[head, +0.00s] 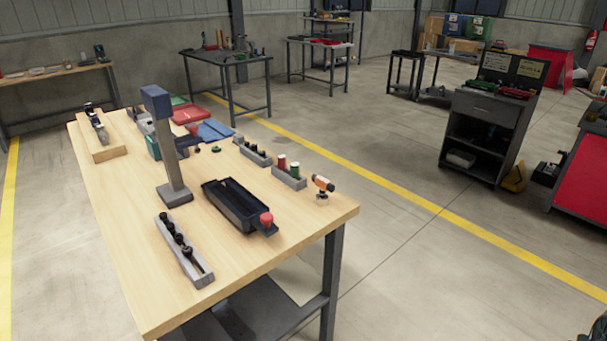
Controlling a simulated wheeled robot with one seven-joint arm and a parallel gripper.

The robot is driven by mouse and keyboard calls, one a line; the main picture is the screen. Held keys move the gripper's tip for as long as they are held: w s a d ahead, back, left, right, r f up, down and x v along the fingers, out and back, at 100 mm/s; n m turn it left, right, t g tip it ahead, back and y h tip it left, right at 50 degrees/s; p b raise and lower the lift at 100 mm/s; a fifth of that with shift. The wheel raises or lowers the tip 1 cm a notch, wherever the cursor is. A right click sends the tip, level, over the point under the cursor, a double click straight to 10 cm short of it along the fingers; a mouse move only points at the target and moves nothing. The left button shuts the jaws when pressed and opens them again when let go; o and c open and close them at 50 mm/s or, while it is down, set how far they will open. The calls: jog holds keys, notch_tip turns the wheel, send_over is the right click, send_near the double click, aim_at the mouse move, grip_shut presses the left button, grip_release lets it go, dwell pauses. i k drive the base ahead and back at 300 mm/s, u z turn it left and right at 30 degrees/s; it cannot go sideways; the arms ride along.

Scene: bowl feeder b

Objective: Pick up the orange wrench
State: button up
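A small orange and black tool (322,184) is near the right corner of the wooden workbench (310,212) in the head view. It is the only orange item I can make out on this bench; it is too small to tell its exact shape or whether it is a wrench. It sits to the right of a grey block (289,178) holding a red and a green cylinder. My gripper is not in view.
A black tray (236,207) with a red knob (266,218) lies left of the orange tool. A grey post (173,155) stands mid-bench. A grey holder (183,250) with several black pieces lies at the front. Open floor lies right of the bench, before a dark cabinet (485,133).

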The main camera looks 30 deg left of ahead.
aim_at(321, 199)
jog(key=u, duration=0.85)
jog(key=i, duration=1.65)
jog(key=u, duration=0.45)
